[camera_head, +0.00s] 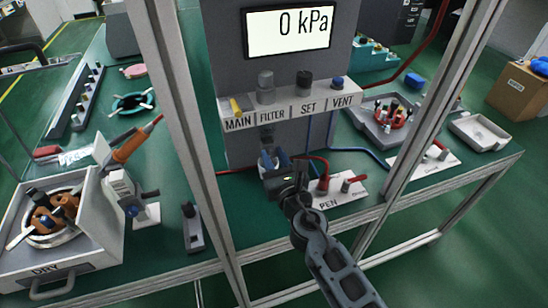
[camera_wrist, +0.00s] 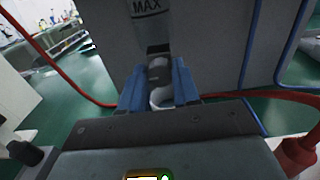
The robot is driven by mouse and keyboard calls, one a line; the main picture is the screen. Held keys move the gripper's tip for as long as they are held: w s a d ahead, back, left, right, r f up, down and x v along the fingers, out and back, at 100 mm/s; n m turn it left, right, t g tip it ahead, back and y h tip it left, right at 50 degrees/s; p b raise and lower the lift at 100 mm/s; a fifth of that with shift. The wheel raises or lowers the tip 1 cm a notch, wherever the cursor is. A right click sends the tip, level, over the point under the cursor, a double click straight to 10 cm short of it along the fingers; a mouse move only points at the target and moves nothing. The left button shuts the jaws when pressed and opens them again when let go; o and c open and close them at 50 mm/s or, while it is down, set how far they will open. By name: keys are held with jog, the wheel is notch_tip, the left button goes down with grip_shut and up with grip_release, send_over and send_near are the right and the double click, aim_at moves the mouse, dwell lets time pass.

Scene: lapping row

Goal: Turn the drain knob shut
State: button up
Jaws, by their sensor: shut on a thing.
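The drain knob (camera_wrist: 158,68) is a small grey piece below the filter bowl (camera_wrist: 148,25) marked MAX in the wrist view. My gripper (camera_wrist: 158,88) has its two blue fingers on either side of the knob and is shut on it. A pale curved piece shows just below the knob, between the fingers. In the head view my gripper (camera_head: 273,161) is under the FILTER label (camera_head: 272,115), against the grey panel, and it hides the knob. I cannot tell how far the knob is turned.
The display (camera_head: 289,31) reads 0 kPa. MAIN, SET and VENT controls sit along the shelf above my gripper. A PEN plate (camera_head: 338,196) with red fittings and a red hose lies close right. Frame posts (camera_head: 172,110) stand on both sides of my arm.

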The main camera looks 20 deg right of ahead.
jog(key=m+b, duration=0.1)
jog(key=m, duration=0.3)
jog(key=shift+f+m, duration=0.1)
jog(key=shift+m, duration=0.3)
jog(key=m+b, duration=0.1)
jog(key=m, duration=0.3)
jog(key=shift+d+m, duration=0.15)
jog(key=shift+m, duration=0.15)
jog(key=m+b, duration=0.1)
jog(key=m, duration=0.3)
jog(key=shift+f, duration=0.1)
jog(key=shift+m+b, duration=0.7)
jog(key=shift+m, duration=1.5)
jog(key=o, duration=1.1)
jog(key=shift+c, duration=0.2)
jog(key=s, duration=0.7)
jog(key=shift+s, duration=0.4)
